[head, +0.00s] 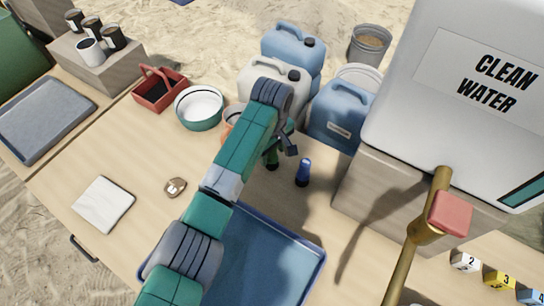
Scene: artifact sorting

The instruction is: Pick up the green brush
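A green upright thing with a dark base (271,160), likely the green brush, stands on the table and is partly hidden behind my arm. A similar blue brush (303,173) stands upright just to its right. My gripper (289,147) is above and close beside the green brush, with its dark fingers near the brush's upper part. My arm and the small size hide whether the fingers touch it and whether they are open or shut.
A blue tray (310,262) lies below my arm. Blue and white jugs (341,114) stand behind the gripper. A stone block (365,193) bears the clean water tank (430,140), with a brass tap (420,232). A bowl (198,121) and red basket (174,97) stand left.

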